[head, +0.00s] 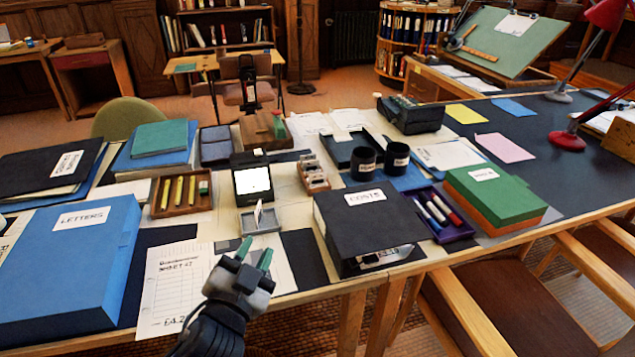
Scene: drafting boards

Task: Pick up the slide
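My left gripper (255,253) comes in from the bottom, over the near edge of the table. Its two green-tipped fingers are apart with nothing visible between them. Just beyond the fingertips is a small shallow grey tray (244,224). A small thin pale piece, which looks like the slide (258,213), stands roughly upright in the tray, apart from the gripper. Its lower part is hard to make out. Behind the tray stands a black viewer with a lit white screen (252,181). My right gripper is not in view.
A black box file (368,222) stands right of the tray, and a blue LETTERS box (75,262) stands far left. A wooden tray with yellow sticks (180,194) lies left of the grey tray. A written sheet (165,285) lies by the gripper. Black cups (363,162) stand further back.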

